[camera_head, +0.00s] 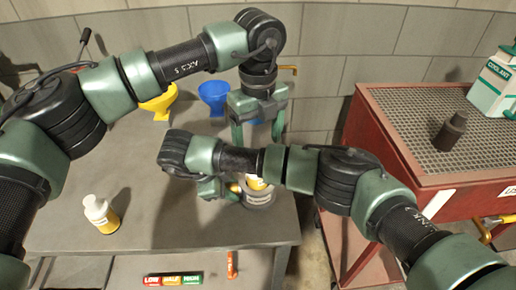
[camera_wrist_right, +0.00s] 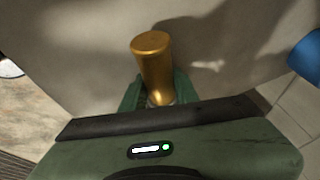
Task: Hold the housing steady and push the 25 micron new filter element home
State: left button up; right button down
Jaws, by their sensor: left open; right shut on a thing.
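The housing (camera_head: 262,200) is a grey round cup near the table's right front corner. The new filter element (camera_head: 257,183), with a yellow and white surface, sits in its mouth; how deep it is cannot be told. A brass-coloured stub shows at the housing's left side, and the right wrist view shows a brass cylinder (camera_wrist_right: 152,65) between my right fingers. My right gripper (camera_head: 229,191) is shut on this stub, which appears to be part of the housing. My right arm hides part of the housing and filter. My left gripper (camera_head: 259,132) is open and empty, above and behind the housing.
A yellow funnel (camera_head: 158,103) and a blue funnel (camera_head: 213,96) stand at the back. A red cart (camera_head: 432,178) with a dark fitting and coolant carton is at right.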

pick_arm(q)
jog(key=shift+r, duration=0.1)
jog(key=shift+r+n, duration=0.1)
jog(key=shift+n, duration=0.2)
jog(key=c, duration=0.8)
jog(key=shift+w+a+r+n, duration=0.1)
jog(key=shift+r+n, duration=0.15)
jog(key=shift+n, duration=0.25)
jog(key=c, duration=0.5)
jog(key=shift+w+r+n, duration=0.1)
jog(key=shift+r+n, duration=0.2)
jog(key=shift+n, duration=0.3)
grip_shut()
jog(key=n, duration=0.2)
jog(key=shift+w+a+r+n, duration=0.1)
jog(key=shift+a+r+n, duration=0.1)
jog(key=shift+r+n, duration=0.15)
jog(key=shift+f, duration=2.85)
